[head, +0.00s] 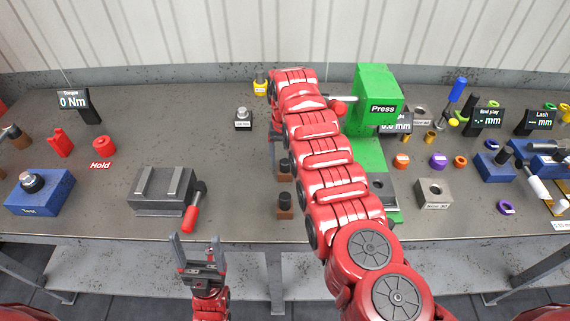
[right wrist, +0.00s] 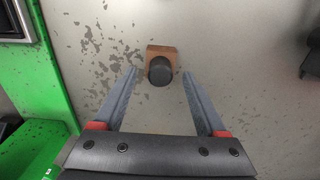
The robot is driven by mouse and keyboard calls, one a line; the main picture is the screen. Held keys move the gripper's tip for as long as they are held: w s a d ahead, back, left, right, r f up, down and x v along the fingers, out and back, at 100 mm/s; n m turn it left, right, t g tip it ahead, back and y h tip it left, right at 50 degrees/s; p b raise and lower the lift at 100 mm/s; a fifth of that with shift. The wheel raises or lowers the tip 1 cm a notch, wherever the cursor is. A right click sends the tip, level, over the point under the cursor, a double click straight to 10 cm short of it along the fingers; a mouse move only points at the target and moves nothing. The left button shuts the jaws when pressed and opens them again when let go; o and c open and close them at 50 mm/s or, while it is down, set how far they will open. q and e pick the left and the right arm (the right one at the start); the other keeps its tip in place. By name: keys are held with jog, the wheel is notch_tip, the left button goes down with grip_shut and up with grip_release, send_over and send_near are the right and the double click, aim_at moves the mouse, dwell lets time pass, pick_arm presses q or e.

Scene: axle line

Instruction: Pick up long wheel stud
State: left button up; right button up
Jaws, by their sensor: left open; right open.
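In the right wrist view, a dark round-topped piece (right wrist: 160,71) stands on a small brown block (right wrist: 161,51), between and just beyond my right fingertips (right wrist: 158,80). The right gripper is open and empty. In the head view its fingers are mostly hidden behind my right arm. Two dark pieces on brown blocks show beside that arm, a farther one (head: 284,165) and a nearer one (head: 285,199). I cannot tell which one the wrist sees, or their stud lengths. My left gripper (head: 197,243) is open and empty at the table's front edge.
The green press (head: 378,85) stands right of my right arm. A grey vise (head: 163,190) with a red handle and a blue test block (head: 40,192) are at left. A grey block (head: 434,193) and several coloured rings lie at right. The centre-left table (head: 215,150) is clear.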

jog(key=shift+f, duration=1.25)
grip_shut()
